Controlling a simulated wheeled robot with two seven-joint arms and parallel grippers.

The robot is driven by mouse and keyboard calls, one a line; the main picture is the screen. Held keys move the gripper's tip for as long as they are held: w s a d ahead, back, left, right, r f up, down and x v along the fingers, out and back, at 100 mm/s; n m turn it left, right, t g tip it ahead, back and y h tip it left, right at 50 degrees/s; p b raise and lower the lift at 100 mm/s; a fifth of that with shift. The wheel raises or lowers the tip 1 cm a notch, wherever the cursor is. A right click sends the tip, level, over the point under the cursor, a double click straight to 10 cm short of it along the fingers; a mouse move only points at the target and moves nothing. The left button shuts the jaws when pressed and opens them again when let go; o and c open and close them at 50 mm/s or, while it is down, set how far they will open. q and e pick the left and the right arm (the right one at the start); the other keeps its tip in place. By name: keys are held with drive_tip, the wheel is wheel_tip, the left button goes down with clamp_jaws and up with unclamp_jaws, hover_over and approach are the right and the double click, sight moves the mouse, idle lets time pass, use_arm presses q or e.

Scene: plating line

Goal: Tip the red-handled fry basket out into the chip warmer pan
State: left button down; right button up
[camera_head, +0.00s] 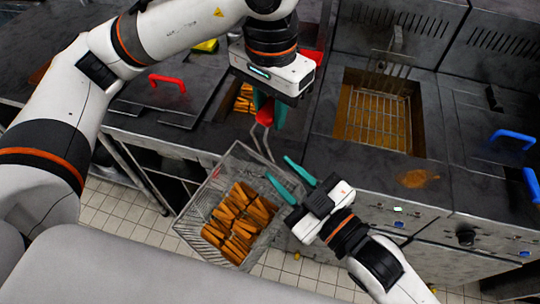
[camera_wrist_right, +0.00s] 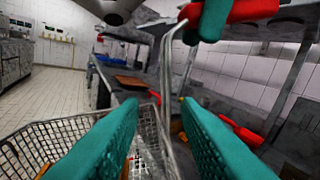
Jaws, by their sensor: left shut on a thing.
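The fry basket (camera_head: 191,222) is a wire-mesh basket holding orange-brown chips (camera_head: 238,222), off the counter's front edge above the tiled floor. My left gripper (camera_head: 268,120) is shut on its red handle (camera_head: 265,113); the handle also shows in the right wrist view (camera_wrist_right: 250,10). My right gripper (camera_head: 278,168) is open beside the basket's handle-side rim, its fingers apart. In the right wrist view the basket mesh (camera_wrist_right: 50,135) lies beyond and below those fingers. A counter well with orange pieces (camera_head: 243,98) is partly hidden behind my left gripper; I cannot tell if it is the warmer pan.
A red handle (camera_head: 168,82) stands on a dark lid at left. Blue handles (camera_head: 512,138) are at the far right. The counter front (camera_head: 345,190) lies close to the basket and right gripper.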

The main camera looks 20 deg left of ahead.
drive_tip(key=shift+x, duration=2.75)
drive_tip(key=shift+c, duration=0.5)
clamp_jaws()
use_arm(q)
drive_tip(key=shift+r, duration=0.1)
use_arm(e)
drive_tip(key=shift+s, duration=0.1)
use_arm(q)
drive_tip(key=c, duration=1.1)
unclamp_jaws()
drive_tip(key=shift+o, duration=0.2)
